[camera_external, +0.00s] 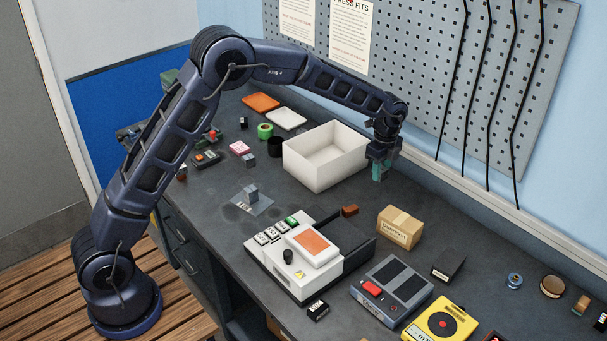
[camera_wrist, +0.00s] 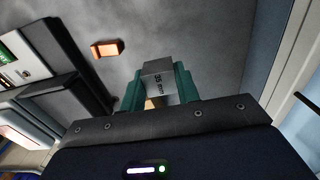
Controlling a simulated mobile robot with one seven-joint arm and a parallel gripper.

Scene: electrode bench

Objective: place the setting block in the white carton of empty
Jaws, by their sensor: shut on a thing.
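My gripper (camera_external: 379,170) hangs just right of the white carton in the external view, with its teal fingers pointing down. In the wrist view the fingers (camera_wrist: 158,92) are shut on a grey metal block (camera_wrist: 157,70) marked "35 mm", which I take as the setting block. The external view hardly shows this block. The open white carton (camera_external: 342,171) stands on the bench against no other thing on its right side, and the part of its inside that shows is empty. My gripper is outside the carton, beside its right wall.
A small brown block (camera_external: 349,211) and a cardboard box (camera_external: 399,228) lie in front of the carton. A white and grey machine (camera_external: 300,262) stands nearer. Another grey block (camera_external: 251,192) sits on a clear sheet. A pegboard wall (camera_external: 430,80) rises behind.

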